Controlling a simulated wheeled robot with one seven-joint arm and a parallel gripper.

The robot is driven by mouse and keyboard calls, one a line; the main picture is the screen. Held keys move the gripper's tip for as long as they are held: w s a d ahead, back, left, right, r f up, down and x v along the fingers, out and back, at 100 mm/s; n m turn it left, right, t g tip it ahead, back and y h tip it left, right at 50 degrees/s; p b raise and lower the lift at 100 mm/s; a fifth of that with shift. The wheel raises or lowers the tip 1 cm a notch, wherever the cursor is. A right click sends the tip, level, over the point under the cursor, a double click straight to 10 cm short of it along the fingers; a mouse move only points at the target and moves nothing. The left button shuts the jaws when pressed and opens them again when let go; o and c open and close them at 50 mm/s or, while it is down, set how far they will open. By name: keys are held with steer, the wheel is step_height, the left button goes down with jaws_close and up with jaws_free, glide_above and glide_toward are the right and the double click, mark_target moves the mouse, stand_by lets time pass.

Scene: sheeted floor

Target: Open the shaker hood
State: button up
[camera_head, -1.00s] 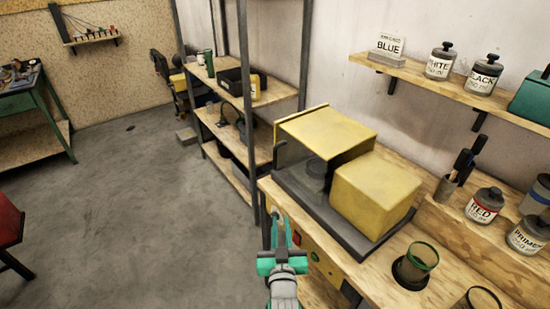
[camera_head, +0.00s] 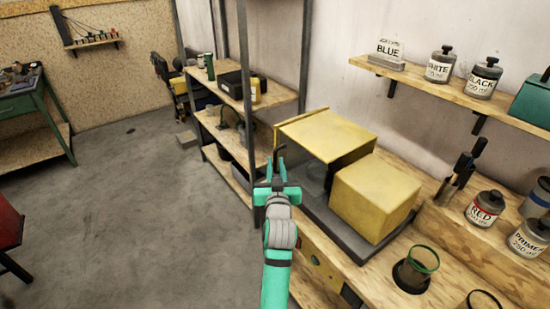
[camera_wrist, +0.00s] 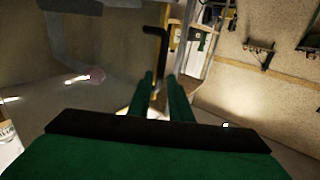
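The shaker (camera_head: 372,200) stands on the wooden bench, a yellow box on a dark grey base. Its hood (camera_head: 325,134) has a yellow top and dark see-through sides, and looks lowered over the base. A black bent handle (camera_head: 281,152) shows at the hood's left side; it also appears in the wrist view (camera_wrist: 163,45). My gripper (camera_head: 277,178) is raised in front of the handle. In the wrist view its two green fingers (camera_wrist: 158,95) stand apart, with the handle's lower end in line with the gap between them. I cannot tell whether they touch it.
A metal shelf unit (camera_head: 243,75) stands close behind the gripper on the left. A green-rimmed cup (camera_head: 416,268) sits in the bench at the right. A wall shelf (camera_head: 440,88) holds labelled bottles.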

mark_target(275, 159)
steer(key=shift+w+a, duration=0.1)
steer(key=shift+w, duration=2.15)
jaws_close()
steer(key=shift+s, duration=0.1)
